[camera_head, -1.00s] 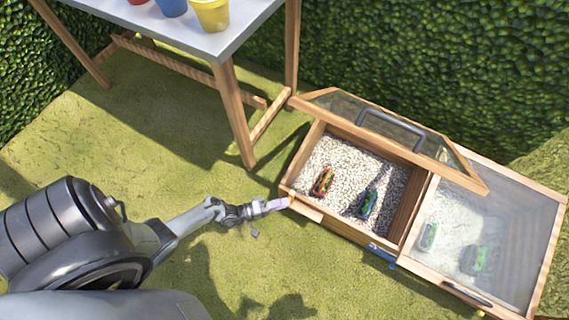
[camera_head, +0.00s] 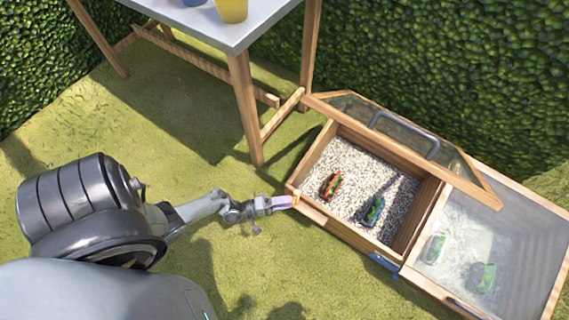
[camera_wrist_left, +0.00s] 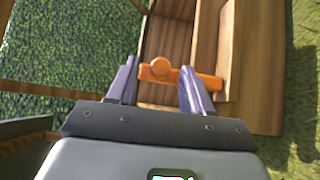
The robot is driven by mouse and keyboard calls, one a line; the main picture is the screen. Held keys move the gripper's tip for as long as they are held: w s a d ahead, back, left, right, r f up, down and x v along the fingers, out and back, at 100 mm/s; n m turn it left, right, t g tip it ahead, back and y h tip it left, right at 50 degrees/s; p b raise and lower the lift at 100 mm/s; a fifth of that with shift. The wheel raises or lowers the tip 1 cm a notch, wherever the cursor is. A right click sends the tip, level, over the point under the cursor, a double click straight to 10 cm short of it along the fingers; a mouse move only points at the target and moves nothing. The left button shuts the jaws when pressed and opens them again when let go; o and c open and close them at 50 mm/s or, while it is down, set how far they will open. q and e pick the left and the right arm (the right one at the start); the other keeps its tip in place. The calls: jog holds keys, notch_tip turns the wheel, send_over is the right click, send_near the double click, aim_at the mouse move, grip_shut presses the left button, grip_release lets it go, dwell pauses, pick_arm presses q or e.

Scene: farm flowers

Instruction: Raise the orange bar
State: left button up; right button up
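The orange bar (camera_wrist_left: 207,81) shows in the left wrist view against the wooden side of the box, with a round orange knob (camera_wrist_left: 160,67) at its left part. In the head view only a small orange bit (camera_head: 295,200) shows at the box's near left corner. My left gripper (camera_wrist_left: 158,75) is open, its two pale fingers apart. The knob shows between the fingertips, and the bar runs on past the right finger. I cannot tell whether the fingers touch it. In the head view the left gripper (camera_head: 284,203) reaches the box corner. My right gripper is not in view.
The wooden box (camera_head: 312,212) holds pale gravel and small colored objects under a raised glass lid (camera_head: 455,165). A closed glass-covered section (camera_head: 515,235) adjoins it at right. A table (camera_head: 255,25) stands behind; hedges line the back. Grass lies around my arm.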

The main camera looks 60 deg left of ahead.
pick_arm(q)
jog(key=shift+s, duration=0.1)
jog(key=v, duration=1)
jog(key=shift+s+a+p, duration=0.2)
jog(key=shift+s+p, duration=0.1)
jog(key=shift+p, duration=0.05)
